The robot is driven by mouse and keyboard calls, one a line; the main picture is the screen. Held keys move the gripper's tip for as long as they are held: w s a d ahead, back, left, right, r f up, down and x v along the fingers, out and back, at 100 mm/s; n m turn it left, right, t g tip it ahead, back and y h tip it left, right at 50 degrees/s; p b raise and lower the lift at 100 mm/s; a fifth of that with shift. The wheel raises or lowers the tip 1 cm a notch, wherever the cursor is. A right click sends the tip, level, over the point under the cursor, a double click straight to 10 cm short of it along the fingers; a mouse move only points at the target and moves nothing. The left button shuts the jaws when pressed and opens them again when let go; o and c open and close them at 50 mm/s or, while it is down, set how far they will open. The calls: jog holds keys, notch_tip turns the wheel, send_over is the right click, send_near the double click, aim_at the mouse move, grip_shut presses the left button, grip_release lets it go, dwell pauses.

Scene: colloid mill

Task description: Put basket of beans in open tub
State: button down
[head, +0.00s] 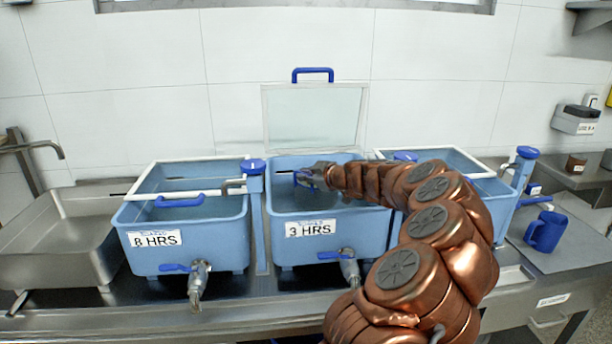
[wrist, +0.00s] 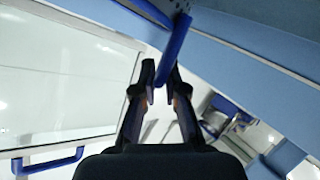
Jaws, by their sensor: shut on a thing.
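The open tub (head: 330,250) is the middle blue one, labelled "3 HRS". Its clear lid (head: 314,118) stands raised behind it, with a blue handle on top; the lid also shows in the wrist view (wrist: 60,90). My gripper (head: 304,178) is over this tub. In the wrist view my gripper (wrist: 163,80) is shut on a blue handle (wrist: 175,48), which leads up to a small dark perforated part of the basket (wrist: 181,6). Most of the basket and the beans are hidden.
A closed-lidded blue tub labelled "8 HRS" (head: 182,245) stands to the left, and another blue tub (head: 455,160) to the right, partly behind my arm. Taps (head: 200,282) stick out in front.

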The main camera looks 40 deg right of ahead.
jog(key=shift+f+b, duration=0.65)
jog(key=shift+b, duration=0.65)
jog(key=c, duration=1.2)
grip_release()
jog(key=shift+r, duration=0.2)
jog(key=r+p, duration=0.1)
jog(key=p, duration=0.2)
jog(key=shift+r, duration=0.2)
jog(key=shift+b+v, duration=1.15)
jog(key=shift+v, duration=2.55)
jog(key=shift+f, duration=0.2)
